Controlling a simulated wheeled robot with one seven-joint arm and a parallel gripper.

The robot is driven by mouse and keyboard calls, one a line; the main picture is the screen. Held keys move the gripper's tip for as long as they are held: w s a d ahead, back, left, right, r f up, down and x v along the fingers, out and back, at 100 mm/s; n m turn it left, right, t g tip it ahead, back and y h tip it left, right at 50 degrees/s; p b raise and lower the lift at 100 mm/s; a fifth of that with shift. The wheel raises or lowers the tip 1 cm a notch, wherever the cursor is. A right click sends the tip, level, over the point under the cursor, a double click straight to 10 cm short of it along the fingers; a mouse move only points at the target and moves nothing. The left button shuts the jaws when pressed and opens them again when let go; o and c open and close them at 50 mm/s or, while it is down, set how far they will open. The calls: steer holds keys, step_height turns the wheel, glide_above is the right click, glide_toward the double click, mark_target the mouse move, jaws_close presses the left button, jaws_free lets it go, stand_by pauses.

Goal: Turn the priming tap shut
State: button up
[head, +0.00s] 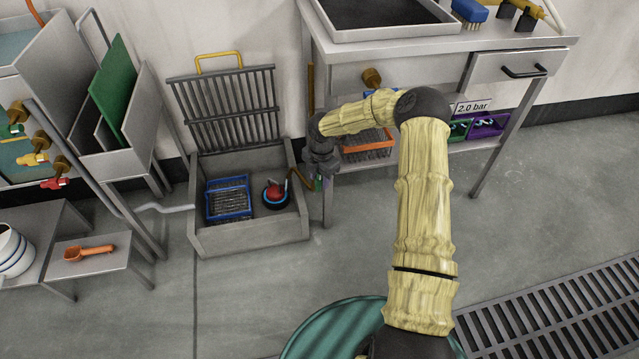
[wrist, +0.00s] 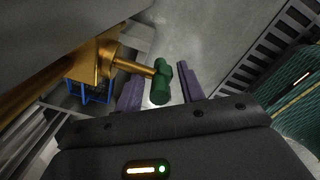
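A brass tap body (wrist: 95,60) with a green T-shaped handle (wrist: 160,82) shows in the wrist view. My gripper (wrist: 158,90) is open, with one purple finger on each side of the green handle. Gaps show between the handle and both fingers; I cannot tell how deep the handle sits between them. In the head view my gripper (head: 319,176) is beside the bench's front left leg, and a small bit of green shows there. The rest of the tap is mostly hidden behind my gripper.
A grey floor sink (head: 250,238) with a blue basket (head: 228,206) and a red-and-blue item (head: 274,194) stands left of my gripper. The steel bench (head: 500,42) is above and behind. An orange basket (head: 368,143) is underneath. Green, yellow and red taps (head: 40,157) are far left.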

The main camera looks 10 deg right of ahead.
steer(key=shift+f, duration=0.6)
jaws_close()
